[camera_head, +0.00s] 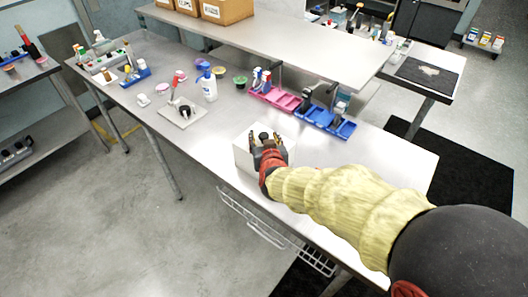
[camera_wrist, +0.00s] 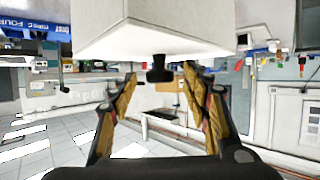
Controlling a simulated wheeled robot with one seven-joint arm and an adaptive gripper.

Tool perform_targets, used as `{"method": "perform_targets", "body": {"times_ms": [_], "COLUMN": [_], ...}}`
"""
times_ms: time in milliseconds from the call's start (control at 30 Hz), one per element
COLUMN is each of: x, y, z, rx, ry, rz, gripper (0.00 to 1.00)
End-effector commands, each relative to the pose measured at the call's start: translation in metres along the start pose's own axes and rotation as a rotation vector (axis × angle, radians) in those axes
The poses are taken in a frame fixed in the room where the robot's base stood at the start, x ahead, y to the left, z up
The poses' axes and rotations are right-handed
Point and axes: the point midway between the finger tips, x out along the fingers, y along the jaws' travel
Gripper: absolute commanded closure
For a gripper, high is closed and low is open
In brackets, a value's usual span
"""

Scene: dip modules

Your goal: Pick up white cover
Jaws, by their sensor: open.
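The white cover (camera_head: 243,155) is a white box shape standing on the near part of the metal table. My gripper (camera_head: 267,142) is at it and hides part of it. In the wrist view the white cover (camera_wrist: 155,32) fills the upper middle, and a black knob (camera_wrist: 159,70) sticks out from its face. My gripper (camera_wrist: 160,78) is open, with one finger on each side of the knob. Gaps show between the knob and both fingers, and nothing is held.
On the metal table (camera_head: 330,165), a pink tray (camera_head: 274,97) and blue trays (camera_head: 325,122) stand behind the cover. A white bottle (camera_head: 209,86) and a plate with a black-handled item (camera_head: 182,112) lie farther left. A raised shelf (camera_head: 290,42) runs along the back.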

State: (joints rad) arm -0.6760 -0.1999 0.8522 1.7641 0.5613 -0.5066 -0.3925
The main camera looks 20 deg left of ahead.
Motion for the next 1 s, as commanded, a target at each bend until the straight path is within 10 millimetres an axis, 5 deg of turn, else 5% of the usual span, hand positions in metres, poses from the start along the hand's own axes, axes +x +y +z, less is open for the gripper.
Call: {"method": "perform_targets", "body": {"times_ms": [300,1000], "x": [0.0052,0.0050], "y": [0.0001,0.0001], "z": [-0.0003,-0.0003], "rx": [0.000,0.000], "ry": [-0.001,-0.001], "rz": [0.000,0.000], "gripper": [0.52,0.92]}}
